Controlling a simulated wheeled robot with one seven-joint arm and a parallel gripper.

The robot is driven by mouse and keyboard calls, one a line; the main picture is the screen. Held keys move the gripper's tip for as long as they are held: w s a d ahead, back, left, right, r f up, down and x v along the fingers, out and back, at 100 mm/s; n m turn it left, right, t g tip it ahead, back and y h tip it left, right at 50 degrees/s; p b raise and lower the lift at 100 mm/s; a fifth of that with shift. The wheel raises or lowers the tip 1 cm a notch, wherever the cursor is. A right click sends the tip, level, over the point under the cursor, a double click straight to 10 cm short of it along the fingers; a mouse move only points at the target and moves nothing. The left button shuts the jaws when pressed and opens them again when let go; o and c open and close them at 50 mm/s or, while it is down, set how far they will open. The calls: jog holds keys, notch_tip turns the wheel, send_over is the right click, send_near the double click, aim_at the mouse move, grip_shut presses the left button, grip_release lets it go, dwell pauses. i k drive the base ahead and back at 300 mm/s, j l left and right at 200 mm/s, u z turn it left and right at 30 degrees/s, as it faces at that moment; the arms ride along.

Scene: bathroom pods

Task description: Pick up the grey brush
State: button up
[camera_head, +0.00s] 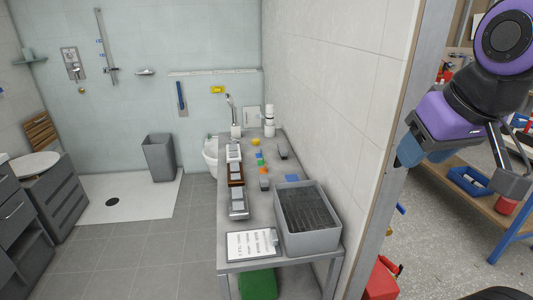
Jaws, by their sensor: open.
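A long dark grey object (282,150) lies on the grey table near the tiled wall. It looks like the grey brush, but it is too small to be sure. A smaller grey block (264,184) lies nearer along the same table. My gripper (461,168) is at the upper right, raised in front of the wall's end. It is open with nothing visible between its fingers, and it is well apart from the table and the grey object.
Floor left of the table (165,240) is clear.

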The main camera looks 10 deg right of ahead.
aim_at(282, 150)
jog(key=i+j+u, duration=0.1)
jog(key=j+u, duration=0.25)
jog(key=i+j+u, duration=0.2)
jog(key=j+u, duration=0.2)
jog(key=i+j+u, duration=0.5)
jog(key=j+u, duration=0.2)
jog(key=i+j+u, duration=0.45)
jog(key=i+u, duration=0.3)
jog(key=i+j+z, duration=0.1)
jog(key=i+z, duration=0.2)
jog(key=i+j+z, duration=0.35)
jog(key=z, duration=1)
jog(key=i+z, duration=0.1)
jog(key=z, duration=0.35)
jog(key=l+z, duration=0.1)
jog(key=z, duration=0.4)
jog(key=i+z, duration=0.1)
jog(key=z, duration=0.35)
jog(key=i+j+z, duration=0.25)
jog(key=z, duration=0.2)
jog(key=i+j+z, duration=0.65)
jog(key=j+z, duration=0.2)
jog(key=i+j+z, duration=0.2)
jog(key=j+z, duration=0.25)
